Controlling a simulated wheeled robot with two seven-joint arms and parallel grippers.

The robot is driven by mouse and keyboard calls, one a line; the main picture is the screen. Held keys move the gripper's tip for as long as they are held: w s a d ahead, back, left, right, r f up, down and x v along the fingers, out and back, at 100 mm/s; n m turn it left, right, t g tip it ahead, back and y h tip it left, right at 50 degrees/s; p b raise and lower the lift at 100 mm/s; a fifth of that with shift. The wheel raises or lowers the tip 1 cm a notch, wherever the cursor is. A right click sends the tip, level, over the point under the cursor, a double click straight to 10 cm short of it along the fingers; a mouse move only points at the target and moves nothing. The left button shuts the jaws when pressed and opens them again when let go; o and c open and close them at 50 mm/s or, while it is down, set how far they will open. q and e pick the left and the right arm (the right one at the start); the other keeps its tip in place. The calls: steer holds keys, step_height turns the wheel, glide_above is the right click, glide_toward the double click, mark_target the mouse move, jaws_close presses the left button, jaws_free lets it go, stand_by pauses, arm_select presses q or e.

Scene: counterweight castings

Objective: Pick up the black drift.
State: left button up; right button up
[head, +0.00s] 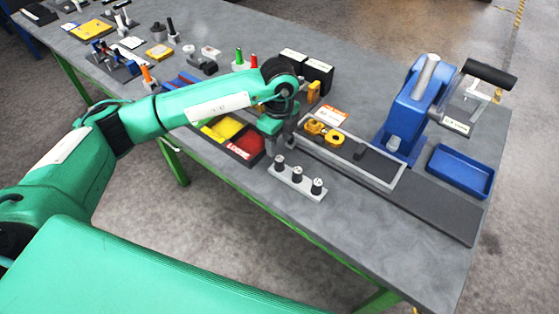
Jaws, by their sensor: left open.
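My left gripper (277,143) is open, pointing down over the bench just behind a light grey strip (297,182) that carries three black knob-like tops with white marks. Nothing shows between its fingers, though the fingertips are small and partly hard to make out. A black-handled upright tool (172,31) stands in a small grey block far back on the left of the bench, well away from the gripper; it looks like the black drift, but I cannot be sure. My left wrist and forearm hide part of the bench middle. My right gripper is out of view.
A blue press (405,110) with a black handle and a blue tray (461,171) stand at the right.

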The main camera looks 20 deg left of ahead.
mark_target(279, 159)
arm_select(q)
step_height(279, 159, down, 4)
steer(key=shift+r+p, duration=0.25)
steer(key=shift+p, duration=0.1)
steer(key=shift+s+f+p, duration=0.1)
steer(key=shift+f+p, duration=0.3)
step_height(279, 159, down, 4)
steer(key=shift+d+f+p, duration=0.1)
steer(key=shift+p, duration=1.05)
steer(key=shift+f, duration=0.3)
steer(key=c, duration=1.1)
steer(key=shift+o, duration=0.2)
steer(key=shift+r, duration=0.1)
